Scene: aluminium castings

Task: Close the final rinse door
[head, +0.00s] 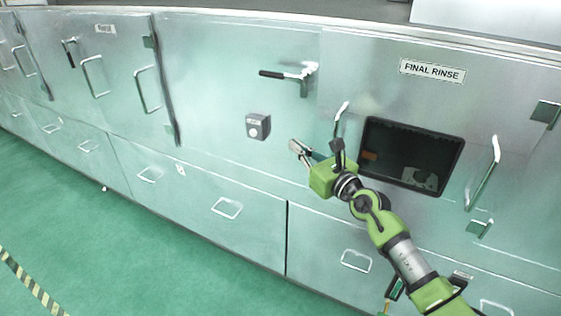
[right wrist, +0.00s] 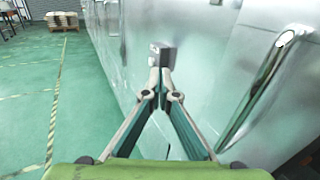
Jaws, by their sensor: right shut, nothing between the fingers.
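The final rinse door (head: 365,75) is a metal panel with a "FINAL RINSE" label (head: 432,70) and a dark window (head: 412,155). It looks about flush with the cabinet front; I cannot tell whether a small gap remains. A latch lever (head: 290,74) at its left edge points left, roughly level. A bar handle (head: 482,172) stands right of the window; another bar is left of it, partly behind my arm, and shows in the right wrist view (right wrist: 262,85). My right gripper (head: 297,148) is shut and empty, in front of the panel below the latch. My left gripper is out of view.
A small grey box (head: 258,126) is on the cabinet front, left of my right gripper. A rinse door (head: 115,75) with handles is farther left. Drawers with handles (head: 227,208) run below. The green floor (head: 90,235) is clear at left.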

